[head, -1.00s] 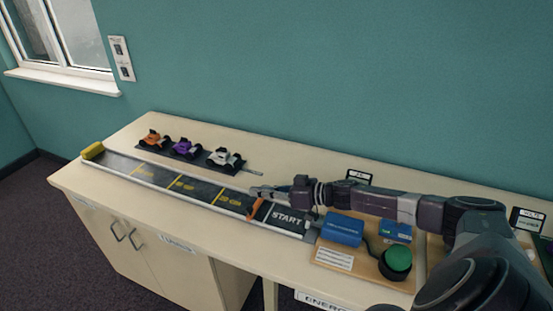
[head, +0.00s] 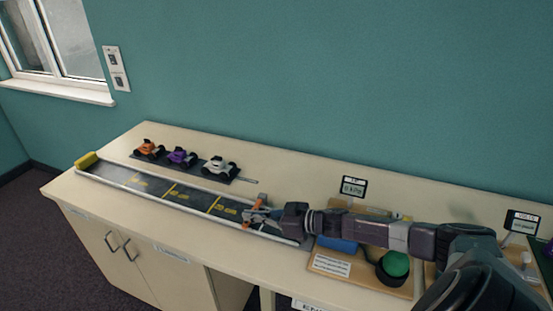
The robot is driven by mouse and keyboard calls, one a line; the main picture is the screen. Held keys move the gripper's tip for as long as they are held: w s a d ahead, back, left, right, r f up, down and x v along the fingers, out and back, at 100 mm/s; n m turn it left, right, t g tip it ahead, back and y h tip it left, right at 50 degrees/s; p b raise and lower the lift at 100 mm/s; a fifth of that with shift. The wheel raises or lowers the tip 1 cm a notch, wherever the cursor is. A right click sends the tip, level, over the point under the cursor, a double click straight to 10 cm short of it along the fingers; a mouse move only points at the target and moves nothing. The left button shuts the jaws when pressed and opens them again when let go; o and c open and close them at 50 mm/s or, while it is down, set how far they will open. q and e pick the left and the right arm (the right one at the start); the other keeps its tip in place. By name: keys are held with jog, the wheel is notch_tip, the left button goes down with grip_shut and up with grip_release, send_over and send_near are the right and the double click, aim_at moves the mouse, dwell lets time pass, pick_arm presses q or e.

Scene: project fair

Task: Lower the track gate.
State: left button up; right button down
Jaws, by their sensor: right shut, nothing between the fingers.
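The track (head: 141,184) is a long dark strip with pale rails and yellow markings, lying along the table. The orange track gate (head: 246,223) stands across it near its right end. A second orange bit of the gate shows just above my gripper; the middle of the gate is hidden. My right gripper (head: 254,214) comes in from the right, shut and empty, with its tips over the track at the gate. I cannot tell whether they touch it, nor whether the gate is up or down. My left gripper is out of view.
Orange (head: 148,148), purple (head: 181,157) and white (head: 219,167) toy cars stand on a dark strip behind the track. A green button (head: 395,263) and a partly hidden blue block (head: 337,244) are under my right arm. A yellow stop (head: 87,160) ends the track.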

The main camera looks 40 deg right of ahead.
jog(key=shift+f, duration=0.1)
jog(key=r+p+v, duration=0.2)
jog(key=p+v, duration=0.1)
jog(key=v, duration=0.7)
jog(key=a+r+p+v, duration=0.1)
jog(key=p+v, duration=0.3)
jog(key=v, duration=0.7)
jog(key=shift+a+r, duration=0.2)
jog(key=shift+r, duration=0.15)
jog(key=shift+w, duration=0.15)
